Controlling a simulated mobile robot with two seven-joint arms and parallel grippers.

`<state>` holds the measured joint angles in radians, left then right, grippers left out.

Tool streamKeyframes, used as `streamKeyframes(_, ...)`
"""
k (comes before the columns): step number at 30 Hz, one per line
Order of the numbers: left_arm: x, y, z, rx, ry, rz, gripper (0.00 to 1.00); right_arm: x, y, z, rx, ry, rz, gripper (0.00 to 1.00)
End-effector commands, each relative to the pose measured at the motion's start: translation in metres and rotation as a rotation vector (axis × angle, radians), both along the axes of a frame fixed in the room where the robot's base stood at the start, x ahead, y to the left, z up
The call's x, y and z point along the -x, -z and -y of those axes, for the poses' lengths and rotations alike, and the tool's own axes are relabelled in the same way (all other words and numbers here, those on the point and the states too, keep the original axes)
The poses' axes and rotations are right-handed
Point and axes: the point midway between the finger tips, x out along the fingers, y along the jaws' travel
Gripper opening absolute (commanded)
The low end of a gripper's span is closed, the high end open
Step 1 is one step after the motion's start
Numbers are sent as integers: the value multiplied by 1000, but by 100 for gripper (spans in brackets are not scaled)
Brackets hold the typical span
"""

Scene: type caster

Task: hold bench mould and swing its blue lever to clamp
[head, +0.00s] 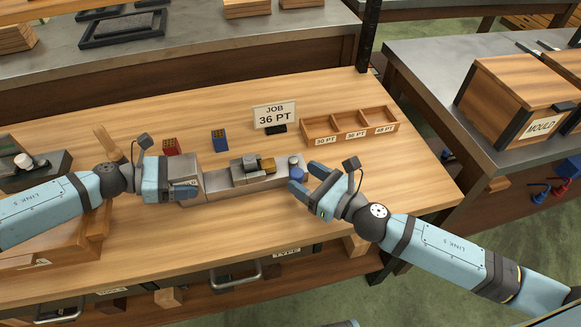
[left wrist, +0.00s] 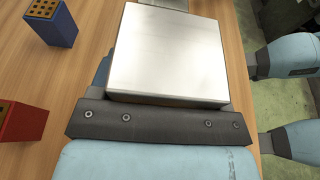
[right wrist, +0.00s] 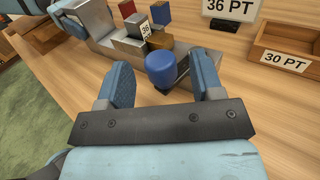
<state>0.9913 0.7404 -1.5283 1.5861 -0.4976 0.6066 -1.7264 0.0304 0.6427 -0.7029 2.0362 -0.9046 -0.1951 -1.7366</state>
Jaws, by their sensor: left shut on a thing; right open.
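The bench mould (head: 221,184) is a long grey metal block on the wooden bench, with small steel and brass-coloured parts (head: 258,166) on top. My left gripper (head: 190,186) is shut on its left end; in the left wrist view a bright metal block (left wrist: 168,55) fills the jaws. The blue lever (head: 297,172) has a round blue knob at the mould's right end. My right gripper (head: 306,181) is open beside it. In the right wrist view the knob (right wrist: 160,67) shows between the two blue fingers, apparently not gripped.
A red block (head: 170,147) and a blue block (head: 219,140) with holes stand behind the mould. The bench is clear right of the mould.

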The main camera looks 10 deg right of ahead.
Motion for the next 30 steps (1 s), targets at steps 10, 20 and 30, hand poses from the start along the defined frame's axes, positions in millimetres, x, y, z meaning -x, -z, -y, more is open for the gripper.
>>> streamKeyframes(10, 0, -1, 1, 2, 0, 1, 46, -34, 0, -25, 0, -1, 0, 61)
streamKeyframes(20, 0, -1, 1, 2, 0, 1, 46, -36, 0, -27, 0, -1, 0, 61)
streamKeyframes(30, 0, -1, 0, 1, 0, 1, 46, -36, 0, -27, 0, -2, 0, 14)
